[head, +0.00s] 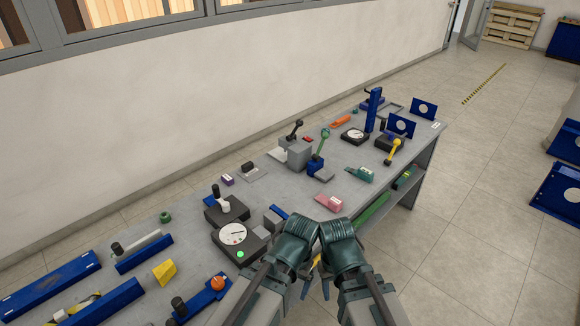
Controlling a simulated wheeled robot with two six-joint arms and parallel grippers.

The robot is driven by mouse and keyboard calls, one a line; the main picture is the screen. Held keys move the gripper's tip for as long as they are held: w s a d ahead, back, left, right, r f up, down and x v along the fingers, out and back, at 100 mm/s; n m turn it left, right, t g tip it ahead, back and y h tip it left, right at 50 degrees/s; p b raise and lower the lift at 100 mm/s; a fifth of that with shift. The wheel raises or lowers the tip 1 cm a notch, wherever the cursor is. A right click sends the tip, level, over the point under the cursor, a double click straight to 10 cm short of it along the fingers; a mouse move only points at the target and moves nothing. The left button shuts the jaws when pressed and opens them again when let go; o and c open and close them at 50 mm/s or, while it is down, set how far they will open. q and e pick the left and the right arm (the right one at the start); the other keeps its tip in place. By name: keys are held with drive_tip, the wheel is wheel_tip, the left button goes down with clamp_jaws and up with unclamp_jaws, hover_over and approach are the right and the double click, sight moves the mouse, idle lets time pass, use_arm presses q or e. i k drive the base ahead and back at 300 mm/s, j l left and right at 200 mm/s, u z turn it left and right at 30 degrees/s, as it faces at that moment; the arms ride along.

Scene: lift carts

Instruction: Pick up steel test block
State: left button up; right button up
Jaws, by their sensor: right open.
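A plain grey block (298,155) stands upright near the middle of the grey workbench (195,182). A smaller grey-blue block (273,217) sits closer to me, beside the black dial base. I cannot tell for sure which one is the steel test block. My two dark green wrists meet at the near edge of the bench. My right gripper (326,285) is open, mostly hidden below its wrist, and short of both blocks. My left gripper (306,289) is largely hidden by its own wrist, so its jaws cannot be made out.
A dial gauge (233,234) on a black base stands left of my wrists. A pink block (329,202) and a green clamp (359,174) lie ahead. Blue rails (104,299) fill the near left. Bare bench lies between the tools; open floor is at right.

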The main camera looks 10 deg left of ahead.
sight(273, 222)
drive_tip(key=i+l, duration=0.2)
drive_tip(key=l, duration=0.2)
drive_tip(key=i+l, duration=0.15)
drive_tip(key=l, duration=0.2)
drive_tip(key=i+l+u, duration=0.1)
drive_tip(key=l, duration=0.3)
drive_tip(key=i+j, duration=0.05)
